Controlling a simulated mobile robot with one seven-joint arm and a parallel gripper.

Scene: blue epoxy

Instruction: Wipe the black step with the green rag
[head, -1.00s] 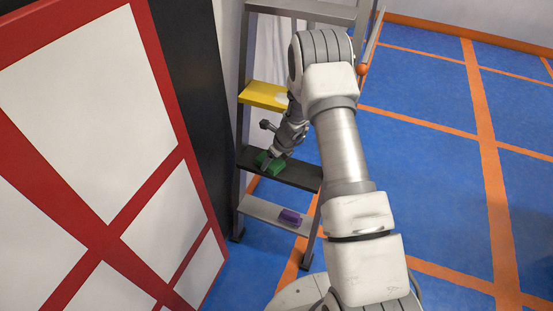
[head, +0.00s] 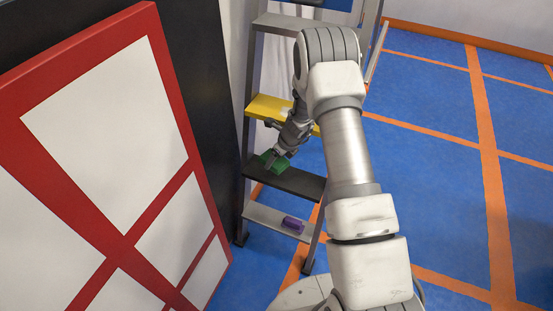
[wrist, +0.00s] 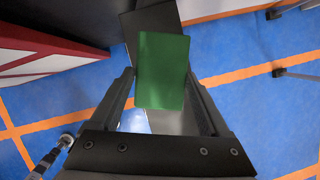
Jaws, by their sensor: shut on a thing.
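The green rag (head: 276,161) is a small block-like green piece held in my gripper (head: 272,158). In the wrist view the rag (wrist: 163,70) lies between the two dark fingers of my gripper (wrist: 162,88), which are shut on it. The black step (head: 290,184) is a dark tread of a ladder, between the yellow step and the lowest grey step. The rag shows at the back edge of the black step; I cannot tell if they touch. In the wrist view the black step (wrist: 148,22) shows beyond the rag, which hides part of it.
A yellow step (head: 265,106) is above and a grey step (head: 265,217) below, bearing a purple block (head: 293,223). A red-framed white panel (head: 110,110) stands close on the left. Blue floor (head: 430,175) with orange lines is clear on the right.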

